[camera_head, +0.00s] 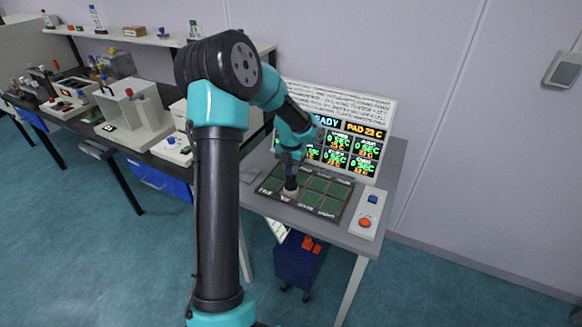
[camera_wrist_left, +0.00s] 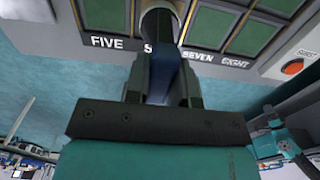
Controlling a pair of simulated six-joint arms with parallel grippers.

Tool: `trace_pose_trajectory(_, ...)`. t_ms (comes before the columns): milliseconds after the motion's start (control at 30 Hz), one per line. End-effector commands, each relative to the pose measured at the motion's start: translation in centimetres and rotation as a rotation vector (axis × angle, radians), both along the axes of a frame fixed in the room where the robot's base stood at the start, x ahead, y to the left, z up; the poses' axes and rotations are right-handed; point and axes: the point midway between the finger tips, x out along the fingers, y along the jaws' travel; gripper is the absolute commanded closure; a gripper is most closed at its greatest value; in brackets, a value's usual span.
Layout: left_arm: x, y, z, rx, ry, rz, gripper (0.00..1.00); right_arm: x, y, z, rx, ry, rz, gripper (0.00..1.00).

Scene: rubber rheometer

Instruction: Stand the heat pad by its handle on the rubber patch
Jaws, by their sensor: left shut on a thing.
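My left gripper (camera_head: 291,158) is above the board on the grey table, pointing down. In the left wrist view my left gripper (camera_wrist_left: 161,82) is shut on the dark upright handle of the heat pad (camera_wrist_left: 159,25). In the head view the pad (camera_head: 290,190) is at the front-left part of the board, over or on the patches near the front row. The green rubber patches (camera_head: 309,196) lie in a grid on the dark board (camera_head: 268,191). The wrist view shows the front labels FIVE, SEVEN and EIGHT, with one partly hidden by the handle. Contact under the pad is hidden.
A button box (camera_head: 367,214) with a red and a blue button is right of the board. A blue bin (camera_head: 299,262) stands below. A dark bench (camera_head: 85,115) with instruments is at left.

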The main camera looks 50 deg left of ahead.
Motion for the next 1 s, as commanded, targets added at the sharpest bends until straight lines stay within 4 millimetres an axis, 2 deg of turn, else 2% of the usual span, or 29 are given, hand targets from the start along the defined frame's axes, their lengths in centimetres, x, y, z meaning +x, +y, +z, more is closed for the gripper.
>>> trace_pose_trajectory(633, 0.03, 0.04, -0.44, 0.002, -0.002, 0.000, 1.00, 0.00, 0.00, 0.00, 0.000, 0.000, 0.000, 0.57)
trace_pose_trajectory(667, 0.03, 0.04, -0.44, 0.002, -0.002, 0.000, 0.75, 0.00, 0.00, 0.00, 0.000, 0.000, 0.000, 0.57)
trace_pose_trajectory(933, 0.01, 0.01, -0.48, 0.000, -0.001, 0.000, 0.49, 0.00, 0.00, 0.00, 0.000, 0.000, 0.000, 0.57)
trace_pose_trajectory(1000, 0.01, 0.01, -0.49, 0.000, 0.000, 0.000, 0.47, 0.00, 0.00, 0.00, 0.000, 0.000, 0.000, 0.57)
